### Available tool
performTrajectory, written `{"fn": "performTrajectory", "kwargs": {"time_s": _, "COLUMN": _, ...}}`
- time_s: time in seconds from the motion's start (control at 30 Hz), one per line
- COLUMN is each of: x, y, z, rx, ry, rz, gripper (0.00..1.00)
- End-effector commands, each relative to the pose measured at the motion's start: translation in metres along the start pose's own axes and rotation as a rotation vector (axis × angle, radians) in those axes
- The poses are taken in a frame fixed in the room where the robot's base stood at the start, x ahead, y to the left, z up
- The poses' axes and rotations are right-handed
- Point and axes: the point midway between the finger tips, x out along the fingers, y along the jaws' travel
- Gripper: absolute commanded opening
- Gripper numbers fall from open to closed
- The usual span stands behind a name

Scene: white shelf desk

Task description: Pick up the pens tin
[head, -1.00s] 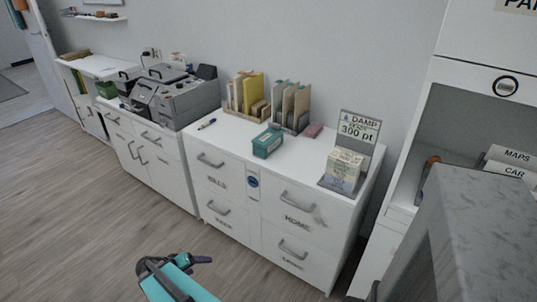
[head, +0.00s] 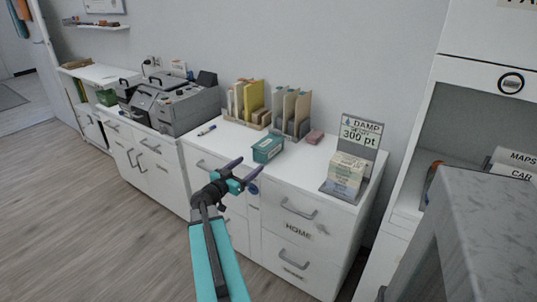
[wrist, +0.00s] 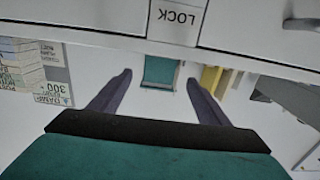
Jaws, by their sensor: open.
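A teal tin with a pale label (head: 267,149), which I take to be the pens tin, stands on the white desk top near its front edge. Its label is too small to read. In the wrist view, which is upside down, the teal tin (wrist: 160,71) shows between the two fingers, beyond their tips. My gripper (head: 250,168) is open and empty, in front of the desk's drawers, a little below and left of the tin, and apart from it. In the wrist view my gripper (wrist: 160,77) has a finger on either side.
File holders (head: 246,103) stand behind the tin, with a pink block (head: 315,137) to the right. A card stand (head: 348,165) is at the right end. A pen (head: 206,130) lies left. A grey machine (head: 176,103) stands further left. A grey block (head: 465,235) fills the lower right.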

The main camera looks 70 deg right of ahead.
Motion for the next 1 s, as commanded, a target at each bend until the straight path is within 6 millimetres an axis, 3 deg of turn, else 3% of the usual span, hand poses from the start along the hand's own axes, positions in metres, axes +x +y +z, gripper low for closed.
{"fn": "performTrajectory", "kwargs": {"time_s": 0.53, "x": 0.010, "y": 0.002, "z": -0.005, "rx": 0.010, "ry": 0.011, "rz": 0.003, "gripper": 0.70}}
{"fn": "performTrajectory", "kwargs": {"time_s": 1.0, "x": 0.065, "y": 0.002, "z": -0.006, "rx": 0.009, "ry": 0.010, "rz": 0.005, "gripper": 0.70}}
